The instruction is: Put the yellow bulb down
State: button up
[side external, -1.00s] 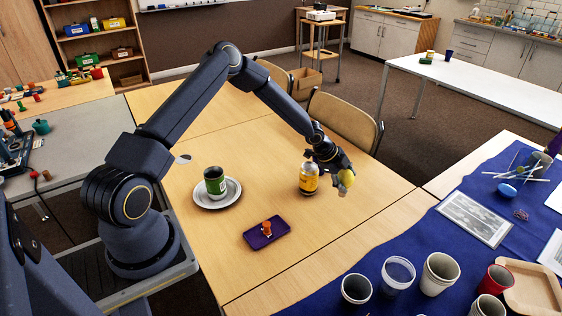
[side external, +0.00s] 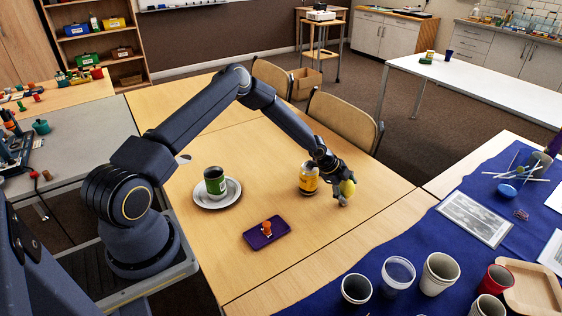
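The yellow bulb (side external: 348,188) is at the end of my gripper (side external: 344,195), at the right part of the wooden table (side external: 345,225). My gripper appears shut on it, with dark fingers around its near side. The gripper is low, close to the table top; I cannot tell whether the bulb or fingertips touch the wood. The bulb's lower part is partly hidden by the fingers.
A yellow-labelled jar (side external: 308,180) stands just left of my gripper. A green can (side external: 215,182) sits on a white plate (side external: 233,198). A purple tray (side external: 280,229) holds an orange peg-like piece (side external: 266,228). The table's front right is clear. A chair (side external: 345,122) stands behind.

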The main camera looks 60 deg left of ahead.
jog(key=shift+o, duration=0.6)
jog(key=shift+r, duration=0.15)
jog(key=s+r+n+g+y, duration=0.1)
jog(key=s+r+n+y, duration=0.1)
jog(key=s+r, duration=0.65)
jog(key=s+a+r+n+y, duration=0.15)
jog(key=s+r, duration=0.35)
jog(key=r, duration=0.6)
jog(key=s+r+n+g+y, duration=0.1)
jog(key=s+r+n+y, duration=0.15)
jog(key=s+r, duration=0.6)
jog(key=s+d+r+n+h, duration=0.1)
jog(key=s+d+r+n, duration=0.2)
jog(key=s, duration=0.5)
jog(key=s+d+r+n+t+h, duration=0.1)
jog(key=s+d+r+n+h, duration=0.1)
jog(key=s+r+n, duration=0.3)
jog(key=s+d, duration=0.1)
jog(key=s, duration=0.3)
jog(key=shift+h, duration=0.3)
